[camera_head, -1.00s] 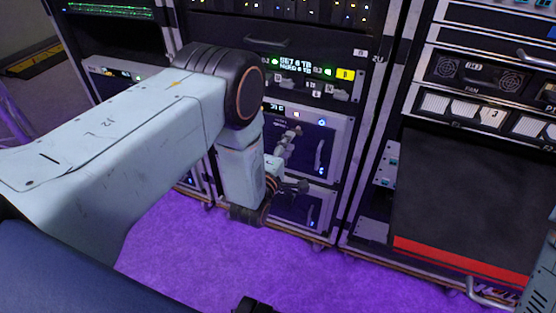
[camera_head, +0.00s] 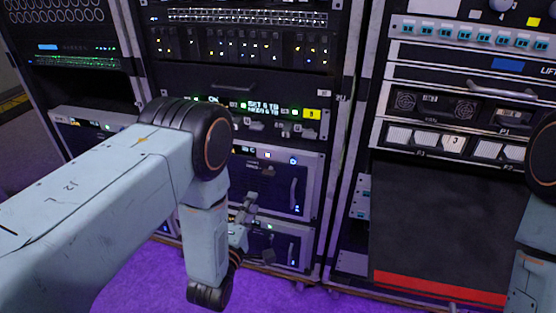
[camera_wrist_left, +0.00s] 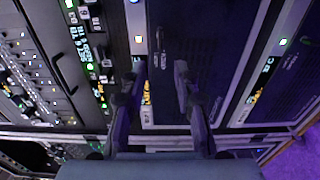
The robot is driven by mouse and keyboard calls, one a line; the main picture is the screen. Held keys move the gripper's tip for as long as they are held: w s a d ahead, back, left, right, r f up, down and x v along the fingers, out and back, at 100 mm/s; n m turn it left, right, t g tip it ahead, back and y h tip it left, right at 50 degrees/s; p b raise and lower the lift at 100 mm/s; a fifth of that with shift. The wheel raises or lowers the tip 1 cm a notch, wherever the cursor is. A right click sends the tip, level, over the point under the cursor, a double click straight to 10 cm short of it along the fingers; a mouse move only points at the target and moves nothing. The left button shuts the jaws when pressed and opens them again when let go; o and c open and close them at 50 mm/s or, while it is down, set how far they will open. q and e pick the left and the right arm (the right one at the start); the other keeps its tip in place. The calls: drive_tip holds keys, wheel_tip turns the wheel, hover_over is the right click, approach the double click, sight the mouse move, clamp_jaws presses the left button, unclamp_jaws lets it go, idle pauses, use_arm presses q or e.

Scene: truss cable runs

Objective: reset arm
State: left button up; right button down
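My left arm (camera_head: 110,185) reaches in from the left and bends down at its dark round joint. My left gripper (camera_head: 247,212) is small and partly hidden by my own wrist, in front of the lower rack units. In the left wrist view the two dark fingers of the left gripper (camera_wrist_left: 153,82) stand apart with nothing between them. A dark rack panel shows behind them. Part of my right arm (camera_head: 535,215) shows at the right edge. My right gripper is out of view.
A middle rack (camera_head: 235,62) holds lit units, a small green display (camera_head: 268,107) and a yellow tag (camera_head: 312,114). The right rack has fan units (camera_head: 450,105) above a dark panel (camera_head: 435,230) with a red strip (camera_head: 438,288). Purple floor (camera_head: 275,300) lies in front.

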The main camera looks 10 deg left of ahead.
use_arm(q)
drive_tip(key=s+a+f+m+g, duration=0.2)
drive_tip(key=s+f+m+g, duration=0.8)
drive_tip(key=s+f+m, duration=0.3)
drive_tip(key=s+r+m+g+p, duration=0.2)
drive_tip(key=s+g, duration=0.6)
drive_tip(key=s, duration=1.4)
drive_tip(key=shift+s+a+r+m+y, duration=0.35)
drive_tip(key=shift+r+m, duration=0.3)
drive_tip(key=shift+m, duration=0.55)
drive_tip(key=shift+a, duration=0.1)
